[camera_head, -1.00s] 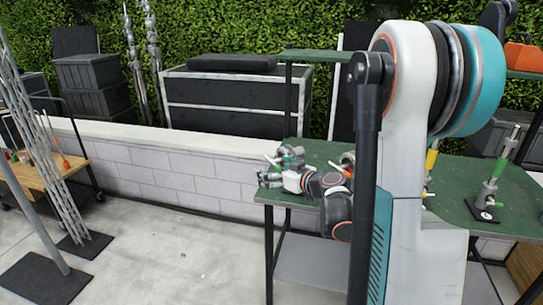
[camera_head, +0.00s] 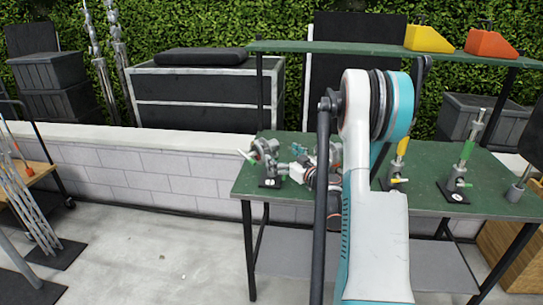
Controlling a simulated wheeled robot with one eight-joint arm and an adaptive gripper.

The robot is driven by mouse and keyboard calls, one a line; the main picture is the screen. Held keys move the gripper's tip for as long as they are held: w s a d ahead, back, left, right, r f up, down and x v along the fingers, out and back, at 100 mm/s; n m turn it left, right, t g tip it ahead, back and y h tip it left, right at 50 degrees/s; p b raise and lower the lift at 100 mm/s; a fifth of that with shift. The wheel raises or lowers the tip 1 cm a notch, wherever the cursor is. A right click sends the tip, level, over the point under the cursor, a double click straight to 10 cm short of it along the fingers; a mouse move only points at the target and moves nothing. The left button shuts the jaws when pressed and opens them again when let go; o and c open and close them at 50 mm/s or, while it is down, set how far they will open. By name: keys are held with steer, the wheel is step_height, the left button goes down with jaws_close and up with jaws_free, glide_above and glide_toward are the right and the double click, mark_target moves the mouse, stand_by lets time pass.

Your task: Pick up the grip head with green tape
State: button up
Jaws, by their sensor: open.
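A metal grip head (camera_head: 267,163) stands on a small dark base at the left end of the green-topped table (camera_head: 430,197). A pale green band shows on its left-pointing handle. Another upright metal grip fixture (camera_head: 460,172) with a clear green band on its post stands on the right part of the table. My gripper (camera_head: 293,162) is open, low over the table just right of the left grip head. A gap between them seems to show, but contact cannot be ruled out. My arm hides part of the table's middle.
A yellow-banded fixture (camera_head: 396,170) stands just right of my arm. A post on a base (camera_head: 518,188) is at the right end. A green shelf (camera_head: 360,49) above holds a yellow wedge (camera_head: 428,38) and an orange wedge (camera_head: 491,43). Open floor lies left.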

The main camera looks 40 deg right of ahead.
mark_target(274, 144)
steer(key=w+b, duration=0.2)
steer(key=w, duration=0.4)
steer(key=shift+r, duration=0.35)
steer(key=shift+w+d+r, duration=0.1)
steer(key=c, duration=1.5)
steer(key=shift+r, duration=0.1)
